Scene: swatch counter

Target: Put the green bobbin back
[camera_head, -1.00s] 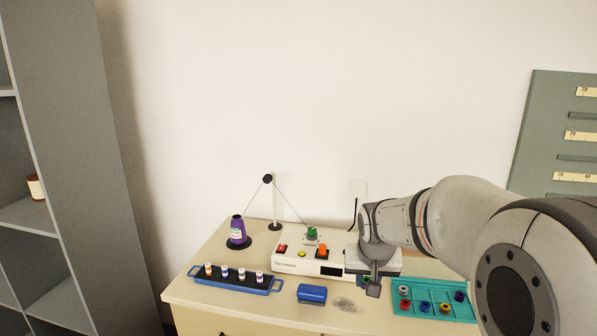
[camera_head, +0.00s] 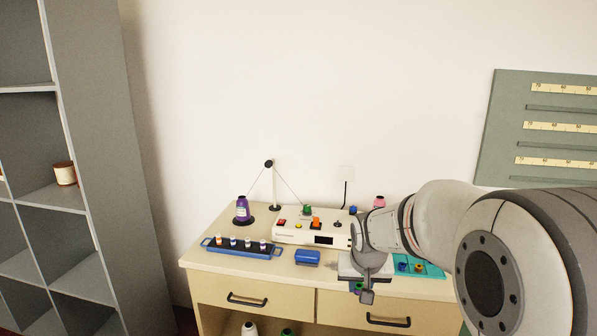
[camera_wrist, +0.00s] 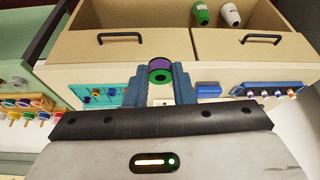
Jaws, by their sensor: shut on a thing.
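The green bobbin (camera_wrist: 160,71), a green-rimmed spool with a purple band, sits between the two fingers of my gripper (camera_wrist: 160,82) in the wrist view. My gripper is shut on it. In the head view my gripper (camera_head: 366,290) is in front of the counter's front edge, and only a bit of green (camera_head: 358,286) shows there. The teal tray (camera_head: 434,271) holds several coloured bobbins and is partly hidden behind my arm. It also shows in the wrist view (camera_wrist: 76,89). The white winder (camera_head: 290,235) stands behind, with a green piece (camera_head: 307,210) on top.
A purple thread cone (camera_head: 242,211) stands at the counter's left. A blue rack (camera_head: 216,248) with several small spools and a blue box (camera_head: 307,257) lie near the front. Drawers with dark handles (camera_head: 247,299) are below. A grey shelf (camera_head: 88,150) stands left.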

